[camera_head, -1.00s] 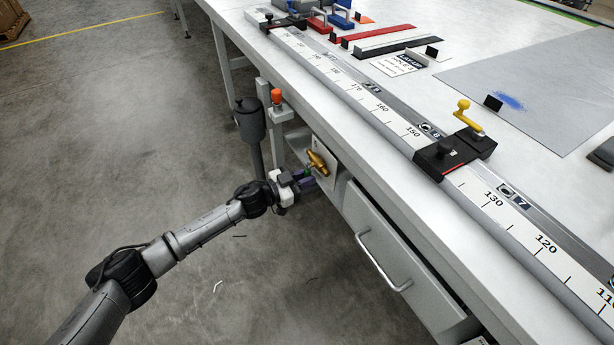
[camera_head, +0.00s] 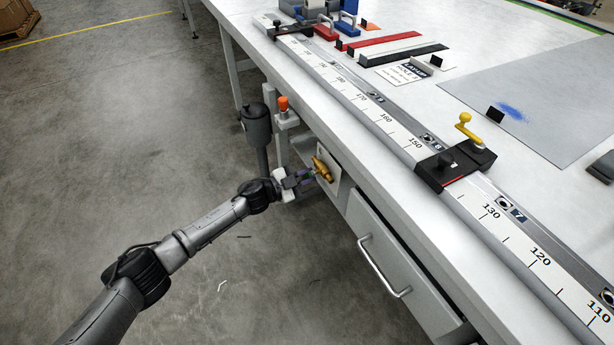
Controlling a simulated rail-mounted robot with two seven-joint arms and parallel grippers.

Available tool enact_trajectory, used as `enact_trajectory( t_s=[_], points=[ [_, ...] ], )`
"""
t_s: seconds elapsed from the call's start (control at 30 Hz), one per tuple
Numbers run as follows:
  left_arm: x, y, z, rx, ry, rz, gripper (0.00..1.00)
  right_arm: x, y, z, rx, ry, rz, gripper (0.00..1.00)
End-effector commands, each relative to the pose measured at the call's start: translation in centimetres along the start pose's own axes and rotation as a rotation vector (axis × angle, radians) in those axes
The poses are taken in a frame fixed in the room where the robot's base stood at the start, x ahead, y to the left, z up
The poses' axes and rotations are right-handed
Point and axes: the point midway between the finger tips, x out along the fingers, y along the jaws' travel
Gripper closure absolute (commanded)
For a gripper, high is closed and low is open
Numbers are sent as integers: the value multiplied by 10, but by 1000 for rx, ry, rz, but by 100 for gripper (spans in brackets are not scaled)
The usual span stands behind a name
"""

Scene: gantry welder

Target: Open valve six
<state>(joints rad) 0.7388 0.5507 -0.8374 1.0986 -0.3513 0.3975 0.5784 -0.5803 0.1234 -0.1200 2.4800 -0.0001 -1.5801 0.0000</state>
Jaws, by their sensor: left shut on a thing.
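The valve has a brass-yellow handle (camera_head: 322,168) on a pale plate under the table's front edge. The handle stands slanted. A number six on it is not readable here. My left gripper (camera_head: 312,176), with dark purple fingers, reaches it from the left and is shut on the handle. The fingertips and the valve body behind them are partly hidden and small. My right gripper is out of view.
An orange-topped knob (camera_head: 283,104) and a dark grey cylinder (camera_head: 256,124) stand left of the valve. A drawer (camera_head: 390,265) with a bar handle is on its right. The table edge overhangs above. The floor at left is open.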

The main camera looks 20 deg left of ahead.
Motion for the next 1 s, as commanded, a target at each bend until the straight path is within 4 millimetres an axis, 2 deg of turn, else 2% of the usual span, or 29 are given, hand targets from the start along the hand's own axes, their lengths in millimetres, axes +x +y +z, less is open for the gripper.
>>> enact_trajectory(
  t_s=[0.27, 0.3, 0.57, 1.0],
  points=[
    [0, 0, 0, 1, 1, 0, 100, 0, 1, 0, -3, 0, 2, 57],
    [0, 0, 0, 1, 1, 0, 83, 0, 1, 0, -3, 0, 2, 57],
    [0, 0, 0, 0, 1, 0, 58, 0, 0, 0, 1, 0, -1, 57],
    [0, 0, 0, -6, 1, -1, 57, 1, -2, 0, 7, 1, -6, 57]
  ],
)
